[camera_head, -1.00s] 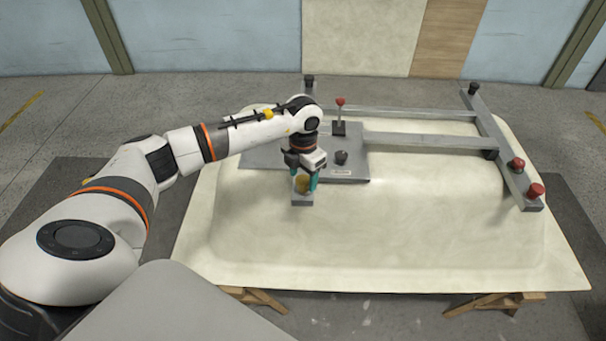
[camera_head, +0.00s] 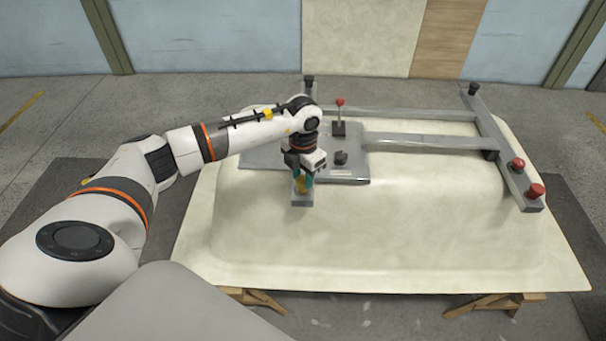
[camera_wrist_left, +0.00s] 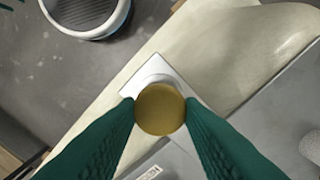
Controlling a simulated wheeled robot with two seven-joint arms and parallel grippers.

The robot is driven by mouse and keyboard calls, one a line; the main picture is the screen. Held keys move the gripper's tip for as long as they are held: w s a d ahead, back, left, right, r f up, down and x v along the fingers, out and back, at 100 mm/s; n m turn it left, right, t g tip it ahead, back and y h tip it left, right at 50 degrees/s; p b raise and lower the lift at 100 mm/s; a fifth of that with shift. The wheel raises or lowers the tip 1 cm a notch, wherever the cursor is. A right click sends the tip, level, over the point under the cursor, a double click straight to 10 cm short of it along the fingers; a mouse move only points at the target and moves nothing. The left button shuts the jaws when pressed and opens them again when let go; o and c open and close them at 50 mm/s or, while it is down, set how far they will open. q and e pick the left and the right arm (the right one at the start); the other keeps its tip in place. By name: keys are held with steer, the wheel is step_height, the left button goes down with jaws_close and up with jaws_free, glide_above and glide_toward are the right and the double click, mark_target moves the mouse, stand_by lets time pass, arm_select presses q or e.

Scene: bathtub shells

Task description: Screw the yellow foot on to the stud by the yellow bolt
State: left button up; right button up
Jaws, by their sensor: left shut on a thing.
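The yellow foot (camera_wrist_left: 160,109) is a round yellow disc held between the two green fingertips of my left gripper (camera_wrist_left: 160,112) in the left wrist view. In the head view the left gripper (camera_head: 303,184) points down at the front edge of the grey plate, with the yellow foot (camera_head: 301,187) low between its fingers. A pale grey end piece (camera_head: 302,200) lies under the foot. The stud is hidden beneath the foot, so its thread does not show. A small yellow piece (camera_head: 267,114) sits by a dark bar along my left forearm; I cannot tell if it is the yellow bolt.
The cream bathtub shell (camera_head: 400,240) rests upside down on wooden trestles (camera_head: 495,303). A grey frame (camera_head: 430,142) lies across its back and right, with red feet (camera_head: 536,190) at the right end. A red-topped stick (camera_head: 340,115) and a dark knob (camera_head: 341,158) stand near the gripper.

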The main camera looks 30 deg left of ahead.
arm_select(q)
steer(key=shift+f+m+b, duration=0.15)
steer(key=shift+m+b, duration=0.4)
steer(key=shift+m, duration=0.35)
steer(key=m+b, duration=0.2)
steer(key=m, duration=0.2)
steer(key=m+b, duration=0.2)
steer(key=m, duration=0.3)
steer(key=shift+m+b, duration=0.3)
steer(key=shift+m, duration=1)
steer(key=o, duration=1.1)
steer(key=shift+c, duration=1.1)
